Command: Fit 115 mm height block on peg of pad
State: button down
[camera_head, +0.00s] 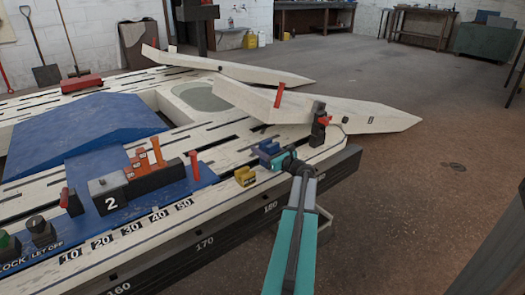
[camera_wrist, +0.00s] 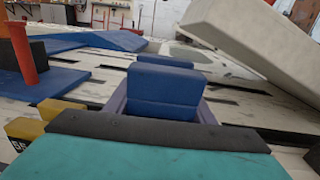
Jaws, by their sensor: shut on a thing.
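A blue block (camera_head: 267,150) with a purple-blue lower part is at the bench edge; no number is readable on it. My gripper (camera_head: 278,160) is shut on it. In the wrist view the blue block (camera_wrist: 164,90) stands upright past the dark jaw pad, showing two raised blue parts; its underside is hidden, so I cannot tell if it touches the bench. A blue pad (camera_head: 205,179) lies to the left, with an orange-red peg (camera_head: 194,165) standing on it. A peg (camera_wrist: 22,52) also shows at the left of the wrist view.
A yellow block (camera_head: 244,177) sits close left of my gripper. A dark block with orange pegs (camera_head: 150,178) and a grey block marked 2 (camera_head: 107,194) stand further left. A pale sloping beam (camera_head: 262,102) rises behind the blue block. Open floor (camera_head: 430,190) lies to the right.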

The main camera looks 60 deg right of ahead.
jog(key=s+a+r+p, duration=0.3)
jog(key=s+a+p, duration=0.2)
jog(key=s+a, duration=0.6)
jog(key=shift+s, duration=0.2)
jog(key=shift+a+f, duration=0.1)
dwell(0.8)
